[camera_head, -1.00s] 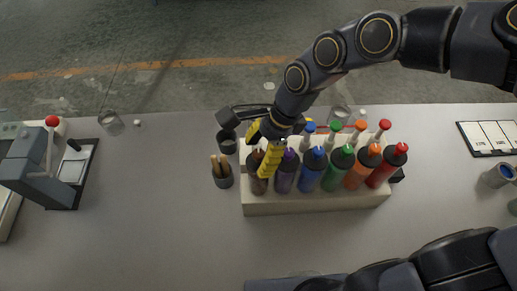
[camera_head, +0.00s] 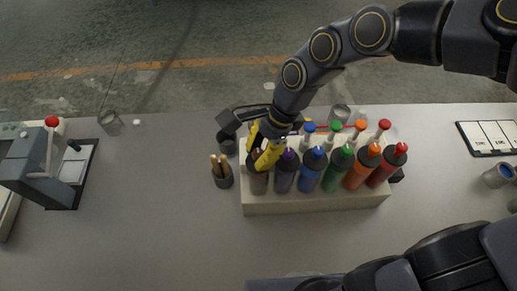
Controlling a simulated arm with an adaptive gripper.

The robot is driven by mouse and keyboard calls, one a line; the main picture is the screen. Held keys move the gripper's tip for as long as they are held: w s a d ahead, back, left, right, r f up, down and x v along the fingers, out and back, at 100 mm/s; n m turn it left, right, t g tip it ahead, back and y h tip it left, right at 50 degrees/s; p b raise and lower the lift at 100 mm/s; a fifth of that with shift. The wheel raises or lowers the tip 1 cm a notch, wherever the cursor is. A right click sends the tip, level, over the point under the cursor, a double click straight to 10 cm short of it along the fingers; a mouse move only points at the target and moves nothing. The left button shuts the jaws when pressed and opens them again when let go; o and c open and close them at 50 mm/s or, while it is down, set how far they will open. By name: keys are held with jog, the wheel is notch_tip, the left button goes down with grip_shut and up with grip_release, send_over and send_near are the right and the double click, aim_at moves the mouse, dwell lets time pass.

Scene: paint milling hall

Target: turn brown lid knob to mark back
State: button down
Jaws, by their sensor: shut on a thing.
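The brown bottle (camera_head: 258,181) stands at the left end of the front row in the pale rack (camera_head: 315,204). My gripper (camera_head: 262,158) has yellow fingers and is over the top of this bottle. It is shut on the brown lid knob, which the fingers mostly hide. The mark on the lid cannot be made out.
Close to the right stand a purple bottle (camera_head: 285,177), a blue bottle (camera_head: 311,175) and green, orange and red ones. Smaller capped bottles stand behind them. A dark cup with brushes (camera_head: 222,177) is just left of the rack.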

jog(key=n+g, duration=0.1)
jog(key=n, duration=0.3)
jog(key=shift+h, duration=0.4)
jog(key=n, duration=0.2)
jog(key=n+g+h, duration=0.1)
jog(key=n, duration=0.1)
jog(key=shift+n+g, duration=0.3)
jog(key=shift+n, duration=0.1)
jog(key=n+h, duration=0.2)
jog(key=n, duration=0.2)
jog(key=shift+n, duration=0.3)
jog(key=n+h, duration=0.1)
jog(key=n, duration=0.3)
jog(key=shift+h, duration=0.4)
jog(key=n+h, duration=0.1)
jog(key=n, duration=0.3)
jog(key=n+t, duration=0.1)
jog(key=n, duration=0.1)
jog(key=n+h, duration=0.1)
jog(key=n, duration=0.1)
jog(key=shift+s+n+t+h, duration=0.1)
jog(key=shift+n+t+h, duration=0.2)
jog(key=shift+t, duration=0.1)
jog(key=n+t, duration=0.1)
jog(key=n, duration=0.3)
jog(key=shift+n+t+h, duration=0.3)
jog(key=shift+t, duration=0.1)
jog(key=shift+n+t, duration=0.8)
jog(key=shift+n, duration=1.2)
